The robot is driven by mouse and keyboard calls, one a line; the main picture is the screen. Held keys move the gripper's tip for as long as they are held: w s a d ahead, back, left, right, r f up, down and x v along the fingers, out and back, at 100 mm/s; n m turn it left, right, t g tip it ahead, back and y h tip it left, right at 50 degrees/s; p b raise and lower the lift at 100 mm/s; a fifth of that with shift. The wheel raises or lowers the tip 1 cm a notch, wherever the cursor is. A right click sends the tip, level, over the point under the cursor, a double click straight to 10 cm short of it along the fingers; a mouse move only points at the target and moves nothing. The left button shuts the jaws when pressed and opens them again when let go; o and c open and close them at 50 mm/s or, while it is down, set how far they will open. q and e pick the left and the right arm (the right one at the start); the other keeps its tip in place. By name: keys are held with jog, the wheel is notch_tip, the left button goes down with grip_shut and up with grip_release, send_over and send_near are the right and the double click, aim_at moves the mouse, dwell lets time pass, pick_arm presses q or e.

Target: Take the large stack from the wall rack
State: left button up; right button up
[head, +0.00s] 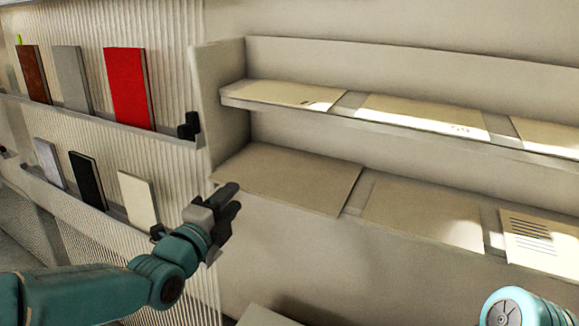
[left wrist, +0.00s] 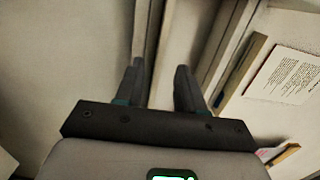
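A wide tan flat stack or sheet (head: 290,178) lies on the left of the lower shelf of the wall rack (head: 400,235). It looks thin, so I cannot tell how many sheets it has. A second tan one (head: 425,210) lies to its right. My left gripper (head: 232,198) is in front of the lower shelf, by the left front corner of the first one. In the left wrist view my left gripper (left wrist: 158,88) has its fingers apart, with pale edges running behind the gap. I see nothing clearly gripped. My right gripper is out of view.
The upper shelf holds tan sheets (head: 285,94) and (head: 425,115). A printed sheet (head: 540,238) lies at the lower right. On the ribbed panel at left, ledges carry a red panel (head: 126,88), a black one (head: 88,180) and a cream one (head: 138,198).

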aim_at(242, 190)
pick_arm(q)
jog(key=p+x, duration=0.2)
jog(key=x, duration=0.4)
jog(key=shift+d+p, duration=0.25)
jog(key=shift+p, duration=0.05)
jog(key=shift+s, duration=0.1)
jog(key=shift+c, duration=0.3)
grip_shut()
